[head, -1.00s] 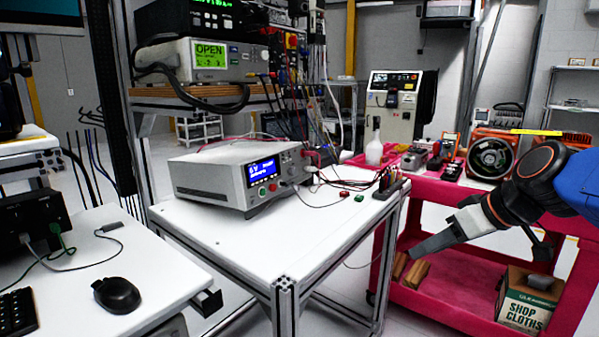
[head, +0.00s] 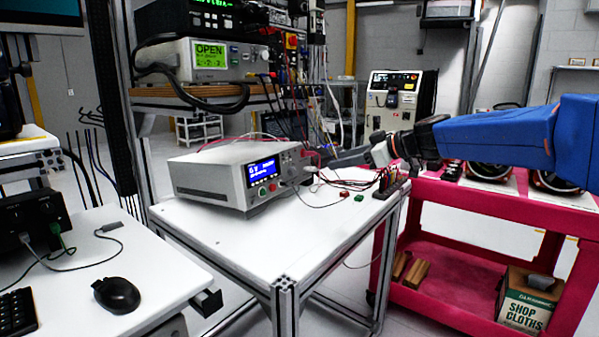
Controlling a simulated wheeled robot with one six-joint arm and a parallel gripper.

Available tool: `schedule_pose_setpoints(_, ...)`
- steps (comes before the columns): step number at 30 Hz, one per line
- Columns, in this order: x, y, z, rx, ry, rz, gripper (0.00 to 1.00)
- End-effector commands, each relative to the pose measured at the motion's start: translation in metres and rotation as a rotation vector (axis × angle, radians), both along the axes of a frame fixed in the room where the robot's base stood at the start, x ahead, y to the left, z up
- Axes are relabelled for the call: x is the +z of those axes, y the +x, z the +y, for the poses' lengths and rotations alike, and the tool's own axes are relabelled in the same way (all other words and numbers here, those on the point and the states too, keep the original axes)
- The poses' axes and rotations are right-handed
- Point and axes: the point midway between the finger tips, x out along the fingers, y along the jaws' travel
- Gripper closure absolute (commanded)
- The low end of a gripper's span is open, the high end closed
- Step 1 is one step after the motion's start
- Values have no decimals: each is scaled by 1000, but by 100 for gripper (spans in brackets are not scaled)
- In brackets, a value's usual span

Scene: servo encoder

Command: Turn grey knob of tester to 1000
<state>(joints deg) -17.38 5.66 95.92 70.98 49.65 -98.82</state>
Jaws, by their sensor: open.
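A grey bench instrument with a lit blue display, likely the tester (head: 213,183), sits on the white table. Red and green buttons show below its display. Its grey knob is too small to tell apart among the controls and leads at the right of the front panel. My gripper (head: 336,160) reaches in from the right, pointing left, at about the height of the instrument's top. In the picture it is just right of the front panel and apart from it. It holds nothing that I can see, and its finger gap is hard to make out.
Test leads (head: 345,183) run from the instrument to a dark terminal block (head: 391,187) under my arm. A shelf above holds a device reading OPEN (head: 209,57). A pink cart (head: 470,246) stands at right. The table's front part is clear.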

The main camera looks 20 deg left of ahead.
Motion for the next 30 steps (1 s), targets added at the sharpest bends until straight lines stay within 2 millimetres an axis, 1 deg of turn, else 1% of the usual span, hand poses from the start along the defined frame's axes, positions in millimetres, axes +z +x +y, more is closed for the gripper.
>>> schedule_pose_setpoints(5, -10, 7, 21, 2, -2, 3, 57)
schedule_pose_setpoints(24, -52, 45, 116, 1, -3, 3, 57)
schedule_pose_setpoints(30, -60, 54, 136, 0, -3, 2, 57)
